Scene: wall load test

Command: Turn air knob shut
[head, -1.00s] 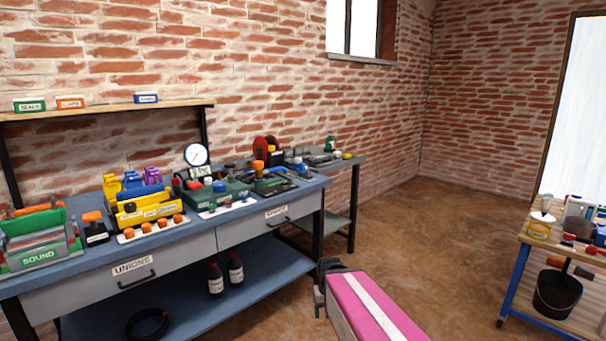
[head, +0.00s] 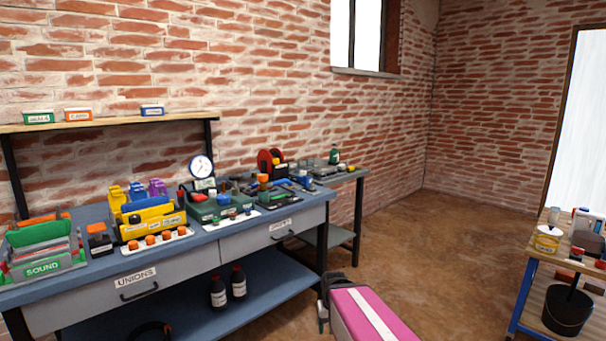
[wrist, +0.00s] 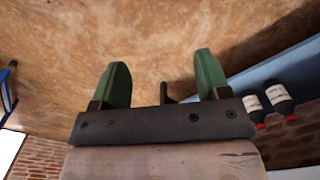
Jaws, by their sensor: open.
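No air knob can be told for sure at this size. The likeliest place is the green test unit (head: 218,206) with a round white gauge (head: 201,167) above it, on the blue workbench (head: 95,272). Small red, white and blue parts sit on that unit, too small to tell apart. My gripper shows in the wrist view (wrist: 160,85) with its two green fingers wide apart and nothing between them. In the head view my pink and white arm rises at the bottom middle, well in front of the bench and below its top.
A yellow bin (head: 152,223) and a green rack marked SOUND (head: 42,262) stand on the bench's left. Two dark bottles stand on the lower shelf (head: 185,316). A wooden cart (head: 540,255) with a black bucket (head: 567,311) stands at right. The middle floor is clear.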

